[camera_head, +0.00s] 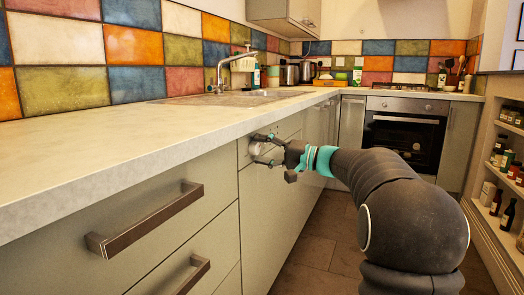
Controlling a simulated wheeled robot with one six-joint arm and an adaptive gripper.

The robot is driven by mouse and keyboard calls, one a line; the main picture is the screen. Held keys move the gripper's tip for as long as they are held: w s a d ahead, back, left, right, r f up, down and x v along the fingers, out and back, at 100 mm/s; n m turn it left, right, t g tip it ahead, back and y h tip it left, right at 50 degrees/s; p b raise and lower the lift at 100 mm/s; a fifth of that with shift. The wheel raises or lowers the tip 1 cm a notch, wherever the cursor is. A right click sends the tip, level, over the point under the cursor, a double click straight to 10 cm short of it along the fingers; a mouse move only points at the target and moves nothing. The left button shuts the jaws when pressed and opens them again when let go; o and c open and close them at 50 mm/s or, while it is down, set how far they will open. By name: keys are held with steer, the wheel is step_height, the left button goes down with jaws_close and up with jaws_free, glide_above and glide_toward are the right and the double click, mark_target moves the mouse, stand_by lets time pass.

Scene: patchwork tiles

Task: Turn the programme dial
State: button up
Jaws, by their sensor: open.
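A round light-coloured dial (256,146) shows on the upper part of a cabinet-like front panel, just below the counter edge. My gripper (259,150) is at the dial with its dark fingers spread open, one above the other in the picture. The fingers partly cover the dial. I cannot tell whether they touch it. My arm reaches in from the lower right, with a teal band near the wrist. Any markings on the dial are too small to read.
The pale countertop (150,140) overhangs close above my gripper. A drawer handle (146,222) sticks out at the lower left, with another handle (192,274) below it. The tiled floor (325,250) between the cabinets and the right-hand shelves (500,205) is clear. An oven (403,132) stands at the far end.

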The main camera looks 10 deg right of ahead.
steer(key=v, duration=1.2)
step_height(320, 180, down, 10)
steer(key=m+g+h, duration=0.1)
steer(key=m+h, duration=0.3)
steer(key=s+a+f+g+h+p, duration=0.15)
steer(key=s+f+g+h, duration=0.25)
steer(key=s+f, duration=0.45)
steer(key=s+a+n+g+h+p, duration=0.1)
steer(key=s+a+n+h+p, duration=0.15)
steer(key=s, duration=0.65)
steer(key=s+a+n+g+h+p, duration=0.15)
steer(key=s+h, duration=0.25)
steer(key=s, duration=0.5)
steer(key=s+a+r+n+t+p, duration=0.2)
steer(key=s+a+r+n+p, duration=0.1)
steer(key=s, duration=0.4)
steer(key=shift+a+r+t+h, duration=0.4)
steer(key=shift+a+r, duration=0.45)
steer(key=shift+r, duration=0.35)
